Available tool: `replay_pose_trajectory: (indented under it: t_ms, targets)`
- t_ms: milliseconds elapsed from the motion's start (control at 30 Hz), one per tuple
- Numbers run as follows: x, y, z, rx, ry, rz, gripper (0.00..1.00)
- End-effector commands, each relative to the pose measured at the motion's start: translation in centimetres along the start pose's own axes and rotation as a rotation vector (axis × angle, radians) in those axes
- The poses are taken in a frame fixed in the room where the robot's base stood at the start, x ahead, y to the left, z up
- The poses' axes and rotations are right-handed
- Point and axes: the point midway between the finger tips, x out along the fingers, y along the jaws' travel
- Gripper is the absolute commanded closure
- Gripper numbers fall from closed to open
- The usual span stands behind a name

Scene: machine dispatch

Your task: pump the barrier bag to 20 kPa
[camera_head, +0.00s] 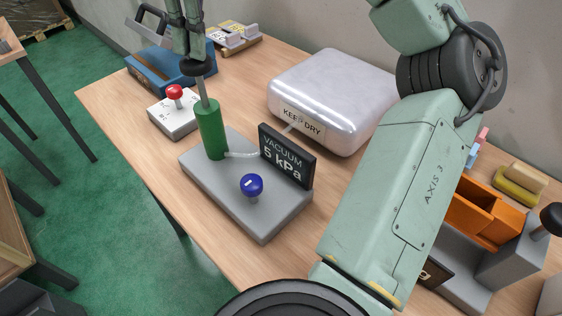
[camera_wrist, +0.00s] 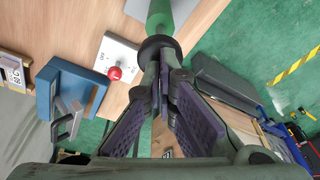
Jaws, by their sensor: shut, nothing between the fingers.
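The silver barrier bag (camera_head: 330,88), labelled KEEP DRY, lies puffed up on the table. The green pump cylinder (camera_head: 210,130) stands on a grey base (camera_head: 268,222), its rod raised with a black handle (camera_head: 198,68) on top. The dark display (camera_head: 287,158) reads VACUUM 5 kPa. A blue knob (camera_head: 251,184) sits on the base in front of it. My gripper (camera_head: 192,50) is shut and empty, its fingertips right at the handle from above. In the wrist view the handle (camera_wrist: 158,46) is at the fingertips, with the green cylinder (camera_wrist: 160,14) beyond; contact is unclear.
A white box with a red button (camera_head: 174,92) is left of the pump. A blue machine (camera_head: 160,70) stands behind it. An orange bin (camera_head: 480,208) and a grey device with a black-knobbed lever are at the right. My arm covers the table's right middle.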

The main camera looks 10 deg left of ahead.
Motion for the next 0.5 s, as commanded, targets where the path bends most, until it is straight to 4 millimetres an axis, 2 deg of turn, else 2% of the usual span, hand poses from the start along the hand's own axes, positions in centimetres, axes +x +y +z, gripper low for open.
replay_pose_trajectory:
  t_ms: [500]
  targets:
    - [1.6, 0.0, 0.3, -0.001, -0.001, 0.0, 1.0]
